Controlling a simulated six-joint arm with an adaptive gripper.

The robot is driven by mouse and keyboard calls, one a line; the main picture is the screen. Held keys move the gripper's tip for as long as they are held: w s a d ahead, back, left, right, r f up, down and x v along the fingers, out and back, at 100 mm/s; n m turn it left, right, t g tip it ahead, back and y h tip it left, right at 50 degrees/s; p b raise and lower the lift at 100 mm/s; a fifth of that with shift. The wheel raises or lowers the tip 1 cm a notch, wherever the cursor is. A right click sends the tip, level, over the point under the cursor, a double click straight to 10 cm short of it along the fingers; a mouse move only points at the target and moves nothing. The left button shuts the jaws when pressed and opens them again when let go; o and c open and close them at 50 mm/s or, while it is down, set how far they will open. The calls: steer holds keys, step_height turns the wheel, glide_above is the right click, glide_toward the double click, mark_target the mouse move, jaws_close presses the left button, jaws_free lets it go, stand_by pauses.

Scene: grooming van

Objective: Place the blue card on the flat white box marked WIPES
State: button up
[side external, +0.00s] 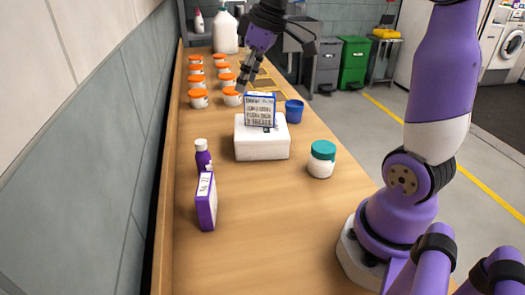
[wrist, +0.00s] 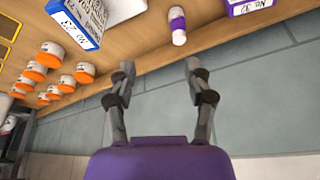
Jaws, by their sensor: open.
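The blue card (side external: 260,110) is a white-faced block with blue edges and printed text. It stands upright on top of the flat white box (side external: 262,147), near its back part. In the wrist view the blue card (wrist: 72,28) shows at upper left, with part of the white box (wrist: 122,10) beside it. No WIPES marking is readable. My gripper (side external: 241,84) is behind and left of the card, above the orange-lidded jars. Its fingers (wrist: 160,67) are apart and empty in the wrist view, clear of the card.
Several orange-lidded jars (side external: 199,99) line the counter's left side. A blue cup (side external: 294,110) stands behind right, a teal-lidded jar (side external: 321,160) right of the box. A purple bottle (side external: 203,158) and purple-edged card (side external: 206,202) stand front left. The front counter (side external: 265,235) is clear.

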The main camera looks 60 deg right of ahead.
steer(key=s+a+f+m+t+h, duration=0.1)
steer(key=s+a+f, duration=0.3)
steer(key=s+a, duration=0.4)
steer(key=s+m, duration=0.1)
steer(key=s, duration=0.3)
steer(key=shift+f+m+t, duration=0.3)
steer(key=shift+m+t, duration=0.1)
steer(key=shift+s, duration=0.1)
